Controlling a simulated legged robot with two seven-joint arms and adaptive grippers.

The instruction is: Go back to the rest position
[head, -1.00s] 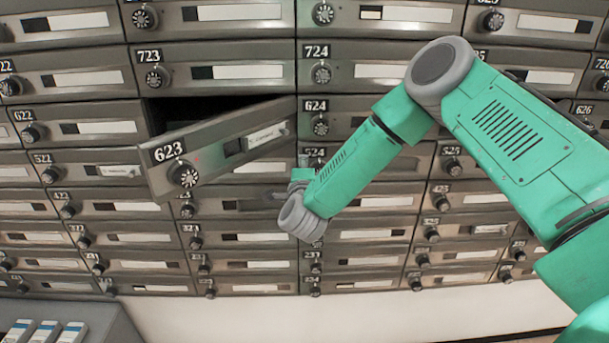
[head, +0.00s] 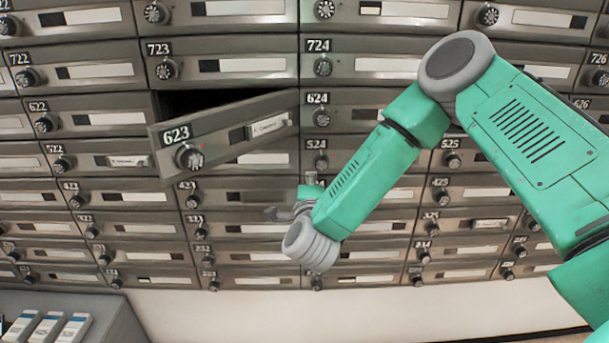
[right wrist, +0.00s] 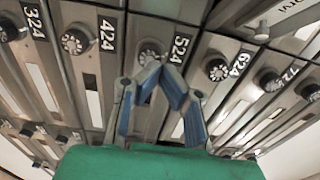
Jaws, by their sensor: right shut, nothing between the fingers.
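My right arm comes in from the right in the head view. Its gripper (head: 278,213) is small there and partly hidden by the wrist, in front of the lower mailbox rows. In the right wrist view the blue-padded fingers of my right gripper (right wrist: 164,68) meet at the tips, shut and empty. They point at the mailbox fronts near the 524 label (right wrist: 182,48). The mailbox door 623 (head: 225,138) is swung open, with a dark opening above it. My left gripper is not in view.
A wall of metal mailboxes with dials and label slots fills the view. The open 623 door juts out left of my right forearm. A grey unit (head: 105,312) with several blue-and-white boxes (head: 48,328) stands at the lower left. White wall (head: 350,308) shows below the mailboxes.

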